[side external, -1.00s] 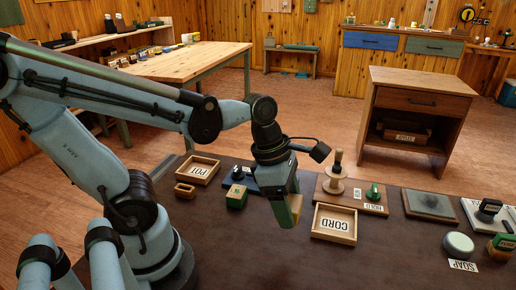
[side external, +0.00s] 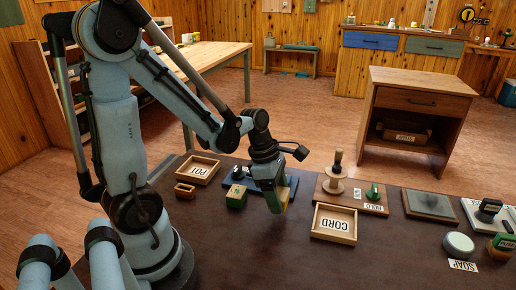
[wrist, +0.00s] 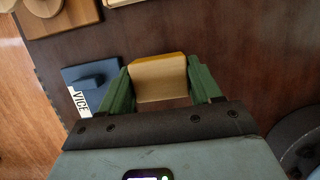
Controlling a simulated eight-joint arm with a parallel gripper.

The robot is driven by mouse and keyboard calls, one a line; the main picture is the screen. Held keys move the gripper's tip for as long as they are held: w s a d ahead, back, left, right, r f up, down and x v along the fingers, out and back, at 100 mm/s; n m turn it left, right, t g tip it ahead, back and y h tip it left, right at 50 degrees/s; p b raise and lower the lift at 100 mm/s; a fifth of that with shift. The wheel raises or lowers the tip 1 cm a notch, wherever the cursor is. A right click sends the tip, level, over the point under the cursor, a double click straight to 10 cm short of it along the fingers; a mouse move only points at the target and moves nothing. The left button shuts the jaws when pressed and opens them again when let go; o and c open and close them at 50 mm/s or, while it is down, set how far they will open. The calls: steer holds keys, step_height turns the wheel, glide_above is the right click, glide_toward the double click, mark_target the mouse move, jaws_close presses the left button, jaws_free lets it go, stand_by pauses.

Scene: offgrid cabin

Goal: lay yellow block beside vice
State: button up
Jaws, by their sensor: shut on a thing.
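My gripper (side external: 277,207) is shut on the yellow block (wrist: 160,78), with one green finger on each side of it. In the side external view the block (side external: 282,197) is mostly hidden by the fingers, just in front of the vice. The vice (wrist: 92,76) is a blue piece with a VICE label, left of the held block in the wrist view. It also shows in the side external view (side external: 286,186), partly behind my gripper. A gap of dark bench separates block and vice. I cannot tell whether the block touches the bench.
A green block with a tan top (side external: 236,197) stands left of my gripper. The CORD tray (side external: 334,238) is to the right, and the POT-labelled tray (side external: 199,183) is at the back left. The dark bench (side external: 270,255) in front is clear.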

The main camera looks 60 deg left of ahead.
steer(key=shift+f, duration=1.75)
steer(key=shift+f, duration=0.15)
